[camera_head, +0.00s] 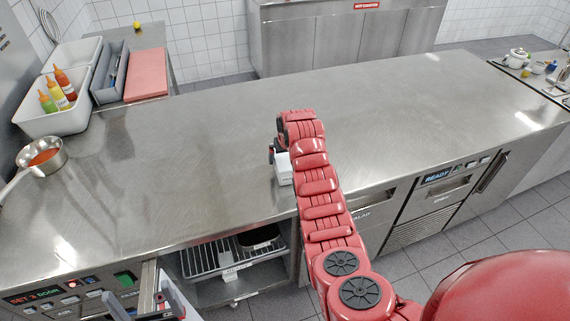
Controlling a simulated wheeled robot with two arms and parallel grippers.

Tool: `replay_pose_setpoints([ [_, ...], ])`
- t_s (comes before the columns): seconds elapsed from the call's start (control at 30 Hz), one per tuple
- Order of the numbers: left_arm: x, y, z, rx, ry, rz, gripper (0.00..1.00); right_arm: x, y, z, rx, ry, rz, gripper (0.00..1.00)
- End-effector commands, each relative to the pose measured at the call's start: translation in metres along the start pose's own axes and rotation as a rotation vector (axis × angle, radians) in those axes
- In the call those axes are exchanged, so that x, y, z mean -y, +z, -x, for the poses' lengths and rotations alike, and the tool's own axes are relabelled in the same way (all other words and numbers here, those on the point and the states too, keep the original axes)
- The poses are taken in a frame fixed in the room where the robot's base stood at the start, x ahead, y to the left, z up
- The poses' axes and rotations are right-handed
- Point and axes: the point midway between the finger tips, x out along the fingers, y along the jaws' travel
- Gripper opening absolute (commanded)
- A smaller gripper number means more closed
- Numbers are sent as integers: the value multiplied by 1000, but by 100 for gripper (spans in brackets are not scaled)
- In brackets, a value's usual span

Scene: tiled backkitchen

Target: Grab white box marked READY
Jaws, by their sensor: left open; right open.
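A small white box (285,172) stands on the steel counter near its front edge, right of the picture's middle left half. My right arm hides part of it, and I cannot read any marking on it. My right gripper (273,154) is open, pointing down at the counter right by the box's upper left side; I cannot tell if it touches. A second white item (230,272) sits lower down at the rack of the open oven; its marking is too small to read.
The steel counter (180,150) is mostly clear. A saucepan (42,156) stands at its left edge, with a tub of sauce bottles (48,118) and a pink board (146,74) behind. The open oven door (149,285) sticks out below. A fridge display (437,177) reads READY.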

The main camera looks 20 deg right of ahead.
Motion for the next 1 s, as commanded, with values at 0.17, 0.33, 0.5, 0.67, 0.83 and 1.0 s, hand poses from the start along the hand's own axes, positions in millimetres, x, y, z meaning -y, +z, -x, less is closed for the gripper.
replay_pose_setpoints([
  [0.17, 0, 1, 3, 0, 0, 0, 100, 0, 1, -2, 0, 0, 0, 100],
  [0.33, 0, 0, 3, 0, 0, 0, 100, 0, 1, -2, 0, 0, 0, 100],
  [0.5, 0, 0, 3, 0, 0, 0, 100, 0, 1, -2, 0, 0, 0, 93],
  [0.67, 0, 0, 3, 0, 0, 0, 100, 0, 1, -2, 0, 0, 0, 64],
  [0.83, 0, 0, 3, 0, 0, 0, 100, 0, 1, -2, 1, 0, 0, 33],
  [1.0, 0, 0, 3, 0, 0, 0, 100, 0, 1, -2, 1, 0, 0, 3],
])
